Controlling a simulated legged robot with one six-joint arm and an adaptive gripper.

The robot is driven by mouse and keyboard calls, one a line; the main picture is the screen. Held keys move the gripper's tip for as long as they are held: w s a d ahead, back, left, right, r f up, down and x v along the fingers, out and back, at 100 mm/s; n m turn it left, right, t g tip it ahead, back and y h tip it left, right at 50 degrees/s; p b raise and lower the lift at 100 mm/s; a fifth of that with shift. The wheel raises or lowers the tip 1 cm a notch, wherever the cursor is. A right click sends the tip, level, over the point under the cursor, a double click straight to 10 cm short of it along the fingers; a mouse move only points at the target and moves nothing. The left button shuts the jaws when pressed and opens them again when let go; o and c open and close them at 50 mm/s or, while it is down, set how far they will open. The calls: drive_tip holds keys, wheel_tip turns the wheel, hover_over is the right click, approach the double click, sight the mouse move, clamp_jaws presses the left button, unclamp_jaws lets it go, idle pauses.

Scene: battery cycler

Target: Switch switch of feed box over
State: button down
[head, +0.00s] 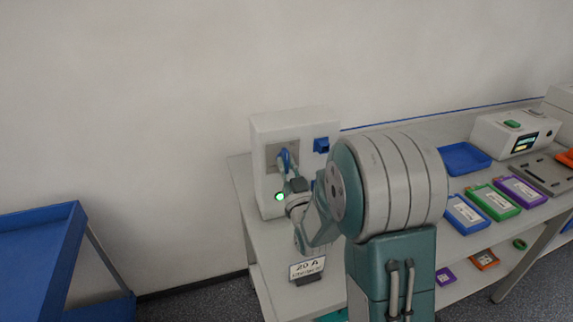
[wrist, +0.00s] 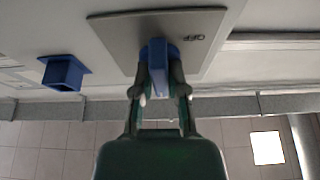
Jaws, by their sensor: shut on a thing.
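The feed box (head: 261,145) is a white box at the left end of the bench in the head view. Its front has a grey plate (wrist: 115,28) with a blue switch (head: 284,158) and a lit green lamp (head: 280,197) below. In the wrist view the blue switch handle (wrist: 158,62) stands out from the plate, between the two fingers of my gripper (wrist: 158,90). My gripper, also in the head view (head: 291,172), is shut on the handle. My fingers and arm hide part of the switch and the box's lower front.
A blue square socket (head: 321,145) sits on the box beside the plate. A "20 A" sign (head: 307,268) stands at the bench's front edge. Blue, green and purple trays (head: 493,202) lie to the right. A blue cart (head: 35,245) stands at the left, with open floor between.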

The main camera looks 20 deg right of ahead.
drive_tip(key=shift+f, duration=0.25)
drive_tip(key=c, duration=0.7)
unclamp_jaws()
drive_tip(key=shift+o, duration=0.2)
drive_tip(key=shift+r, duration=0.1)
drive_tip(key=v, duration=0.7)
drive_tip(key=shift+s, duration=0.15)
drive_tip(key=shift+a, duration=0.1)
